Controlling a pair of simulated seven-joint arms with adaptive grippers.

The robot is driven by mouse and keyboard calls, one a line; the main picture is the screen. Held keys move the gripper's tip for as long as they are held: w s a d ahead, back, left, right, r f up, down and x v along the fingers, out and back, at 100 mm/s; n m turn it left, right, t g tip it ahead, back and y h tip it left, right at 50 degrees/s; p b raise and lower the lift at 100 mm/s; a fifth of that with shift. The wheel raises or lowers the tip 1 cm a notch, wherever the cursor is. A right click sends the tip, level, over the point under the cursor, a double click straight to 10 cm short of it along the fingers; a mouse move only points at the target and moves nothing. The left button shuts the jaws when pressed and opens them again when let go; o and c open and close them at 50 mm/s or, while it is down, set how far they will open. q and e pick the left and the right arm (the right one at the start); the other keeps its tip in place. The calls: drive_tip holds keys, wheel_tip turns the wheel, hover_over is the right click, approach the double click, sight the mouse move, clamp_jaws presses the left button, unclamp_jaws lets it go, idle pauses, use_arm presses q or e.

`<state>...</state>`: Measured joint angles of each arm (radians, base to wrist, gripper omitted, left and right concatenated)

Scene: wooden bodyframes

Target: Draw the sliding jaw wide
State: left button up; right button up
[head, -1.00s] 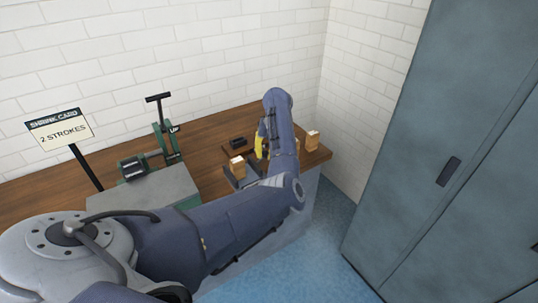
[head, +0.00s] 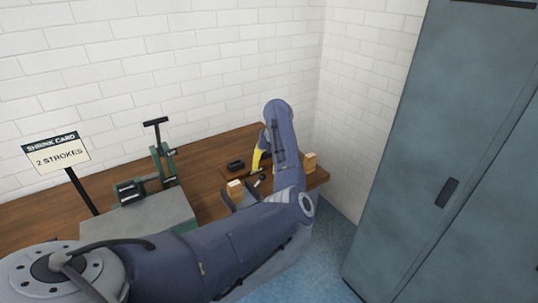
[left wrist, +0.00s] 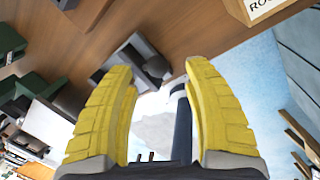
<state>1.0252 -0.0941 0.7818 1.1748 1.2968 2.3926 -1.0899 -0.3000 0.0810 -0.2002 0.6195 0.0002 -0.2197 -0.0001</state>
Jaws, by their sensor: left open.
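A grey metal vise-like fixture (head: 243,201) sits near the bench's front edge, beside a small pale wooden block (head: 235,187). It may carry the sliding jaw, but I cannot make out which part slides. In the left wrist view grey metal parts (left wrist: 143,52) show just beyond and between the fingertips. My left gripper (head: 257,169) is open, its yellow fingers pointing down over the bench beside the fixture. In the left wrist view the gripper (left wrist: 158,68) shows both fingers spread, with nothing clearly held. Contact with the metal cannot be told. My right gripper is out of view.
A green machine with an upright lever (head: 160,150) stands left on the wooden bench (head: 205,152). A sign reading 2 STROKES (head: 57,152) is further left. A small dark object (head: 235,165) lies behind the fixture. Another wooden block (head: 309,161) is right. A blue-grey cabinet (head: 430,150) stands right.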

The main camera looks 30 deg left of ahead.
use_arm(q)
wheel_tip(320, 180, up, 8)
drive_tip(key=d, duration=0.1)
drive_tip(key=shift+w+d+f, duration=0.15)
drive_tip(key=shift+w+f, duration=0.05)
drive_tip(key=shift+w, duration=0.2)
